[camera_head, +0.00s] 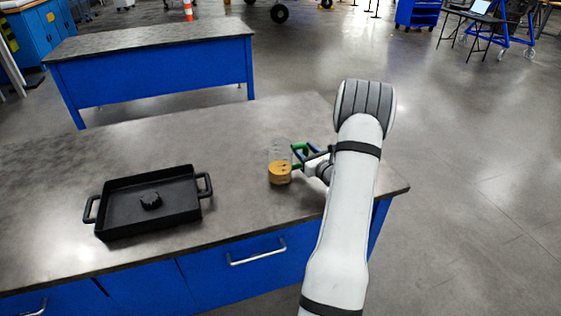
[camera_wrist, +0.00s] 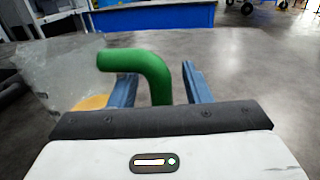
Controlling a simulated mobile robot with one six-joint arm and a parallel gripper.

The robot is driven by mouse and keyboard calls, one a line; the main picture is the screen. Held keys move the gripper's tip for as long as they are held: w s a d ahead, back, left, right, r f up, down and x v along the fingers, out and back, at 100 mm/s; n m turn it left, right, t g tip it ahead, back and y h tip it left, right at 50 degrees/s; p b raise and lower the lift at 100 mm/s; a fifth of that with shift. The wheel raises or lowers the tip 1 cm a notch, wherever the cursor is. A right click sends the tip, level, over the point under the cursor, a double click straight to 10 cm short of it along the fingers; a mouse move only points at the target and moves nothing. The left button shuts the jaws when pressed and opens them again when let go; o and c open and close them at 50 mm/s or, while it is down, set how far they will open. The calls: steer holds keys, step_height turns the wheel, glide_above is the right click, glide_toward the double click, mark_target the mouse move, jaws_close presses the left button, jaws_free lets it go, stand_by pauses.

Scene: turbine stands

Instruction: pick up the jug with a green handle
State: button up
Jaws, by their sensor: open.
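The jug (camera_head: 279,163) is clear with an orange-yellow layer at its bottom and stands upright on the workbench. Its green handle (camera_head: 300,149) is on its right side, facing my arm. My gripper (camera_head: 305,155) is at the handle, coming from the right. In the wrist view the green handle (camera_wrist: 150,72) rises between the two blue-grey fingers of my open gripper (camera_wrist: 158,88). I cannot tell whether either finger touches it. The clear jug body (camera_wrist: 68,75) shows at the left of the wrist view, partly cut off behind my gripper housing.
A black two-handled tray (camera_head: 125,212) with a small black knob-like object (camera_head: 151,200) inside stands left of the jug on the grey workbench top (camera_head: 235,215). The bench's right edge is near my arm. Another blue bench (camera_head: 160,75) stands behind, across open floor.

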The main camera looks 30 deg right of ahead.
steer(key=shift+c, duration=0.3)
jaws_close()
steer(key=shift+r, duration=0.15)
stand_by(0.3)
step_height(320, 180, up, 10)
steer(key=shift+f+b, duration=0.15)
steer(key=shift+b, duration=0.5)
steer(key=c, duration=0.5)
jaws_free()
steer(key=shift+c, duration=0.2)
jaws_close()
